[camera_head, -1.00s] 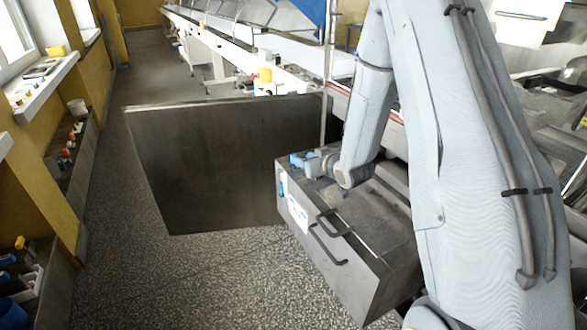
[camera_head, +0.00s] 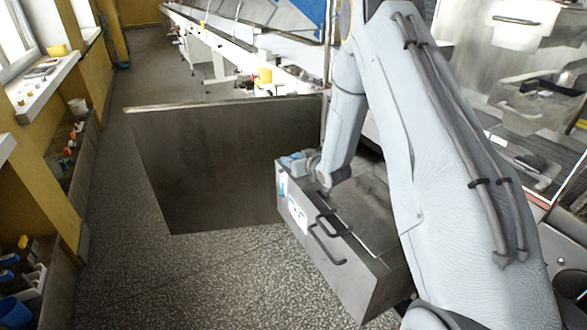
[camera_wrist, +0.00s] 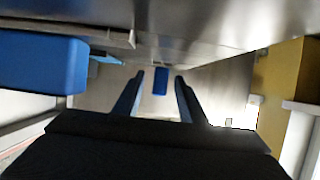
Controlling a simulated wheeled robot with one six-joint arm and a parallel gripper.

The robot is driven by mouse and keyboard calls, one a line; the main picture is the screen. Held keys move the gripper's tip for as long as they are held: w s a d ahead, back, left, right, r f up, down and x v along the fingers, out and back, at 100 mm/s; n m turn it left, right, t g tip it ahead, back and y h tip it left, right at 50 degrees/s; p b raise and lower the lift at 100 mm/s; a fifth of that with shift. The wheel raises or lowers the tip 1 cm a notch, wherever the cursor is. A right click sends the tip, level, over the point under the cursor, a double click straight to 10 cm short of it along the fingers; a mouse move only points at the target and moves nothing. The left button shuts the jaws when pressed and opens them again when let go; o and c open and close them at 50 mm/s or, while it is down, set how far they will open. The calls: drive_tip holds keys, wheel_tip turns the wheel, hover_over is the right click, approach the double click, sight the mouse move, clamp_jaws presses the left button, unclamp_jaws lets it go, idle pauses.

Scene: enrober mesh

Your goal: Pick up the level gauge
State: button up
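A small blue upright piece (camera_wrist: 161,82) shows in the wrist view, beyond and between the fingertips of my gripper (camera_wrist: 156,88). It may be the level gauge, but I cannot tell for sure. The two dark blue fingers are spread apart with a clear gap, and nothing visibly touches them. In the head view the end of my arm is down inside the open metal drawer (camera_head: 350,262), near its far left corner. My fingers are hidden there. A light blue part (camera_head: 293,162) shows beside my wrist; I cannot tell what it belongs to.
A larger blue block (camera_wrist: 40,62) is close at the left in the wrist view. The speckled floor (camera_head: 190,285) in front is clear.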

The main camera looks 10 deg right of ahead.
clamp_jaws()
drive_tip(key=shift+r, duration=0.1)
wheel_tip(320, 180, up, 38)
drive_tip(key=p, duration=1.5)
idle(2.9)
idle(0.4)
